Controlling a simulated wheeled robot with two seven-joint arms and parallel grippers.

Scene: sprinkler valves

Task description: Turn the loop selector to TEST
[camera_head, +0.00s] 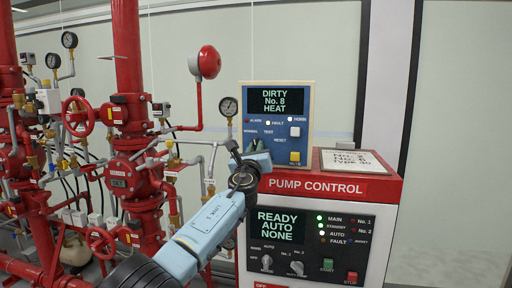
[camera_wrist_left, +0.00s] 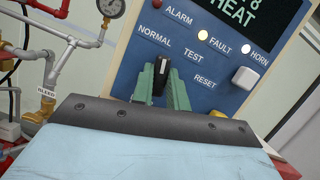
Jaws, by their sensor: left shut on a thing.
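The blue-faced panel (camera_head: 276,170) stands on top of the red pump control cabinet. Its black loop selector knob (camera_wrist_left: 160,76) sits below the NORMAL and TEST labels in the left wrist view. My left gripper (camera_wrist_left: 163,88) has its green fingers on either side of the knob and is shut on it. In that view the knob points up, nearer the NORMAL label (camera_wrist_left: 154,37) than the TEST label (camera_wrist_left: 194,55); its exact setting is hard to tell. In the head view my left gripper (camera_head: 254,147) partly hides the knob. My right gripper is out of view.
The panel display (camera_head: 276,100) reads DIRTY No. 8 HEAT, and the FAULT lamp (camera_wrist_left: 203,35) is lit. A white button (camera_wrist_left: 245,78) is right of RESET. The pump control cabinet (camera_head: 377,189) is below; red pipes and valves (camera_head: 122,150) fill the left.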

